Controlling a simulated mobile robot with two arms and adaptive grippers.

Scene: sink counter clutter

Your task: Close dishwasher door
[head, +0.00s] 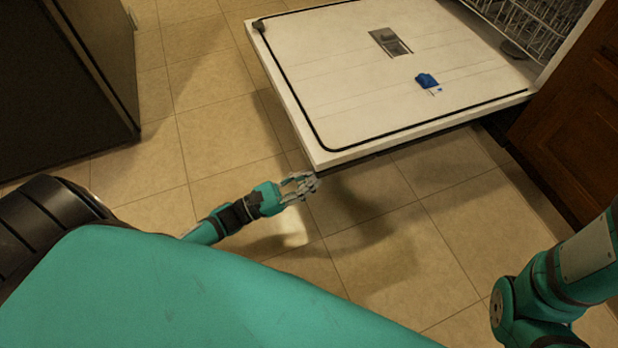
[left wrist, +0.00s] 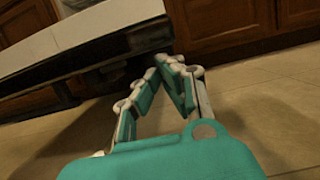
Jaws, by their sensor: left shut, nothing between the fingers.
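The dishwasher door (head: 345,75) is open and lies flat, its white inner face up, in the head view. Its white edge and dark underside (left wrist: 85,50) cross the upper left of the left wrist view. My left gripper (head: 312,180) is shut and empty at the door's near corner, low beside its outer edge. In the left wrist view its fingertips (left wrist: 165,62) are together, close to the door's underside; I cannot tell whether they touch it. My right gripper is not in view; only part of my right arm shows at the lower right.
A white dish rack (head: 525,25) shows inside the dishwasher at the top right. A wooden cabinet (head: 570,100) stands at the right. A dark cabinet or appliance (head: 65,80) stands at the upper left. The tiled floor (head: 215,130) between is clear.

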